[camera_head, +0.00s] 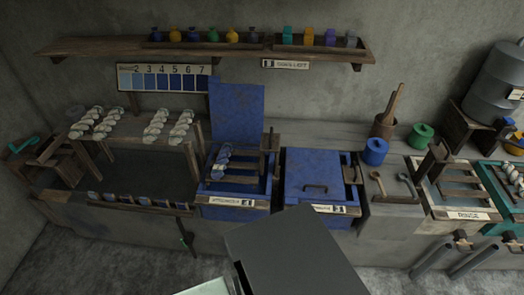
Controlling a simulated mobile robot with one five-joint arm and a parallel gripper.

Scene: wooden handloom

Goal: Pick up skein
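Several pale cream skeins (158,124) lie in rows on a wooden rack at the left, under the numbered shade chart. A bluish twisted skein (222,162) lies in the open blue vat (233,211), whose lid (236,111) stands raised behind it. The task does not say which skein is meant. My gripper does not show. A dark grey block at the bottom middle covers part of the floor and the counter front.
A second blue vat (312,172) is closed. A wall shelf (206,46) holds jars. Some floor shows at lower left.

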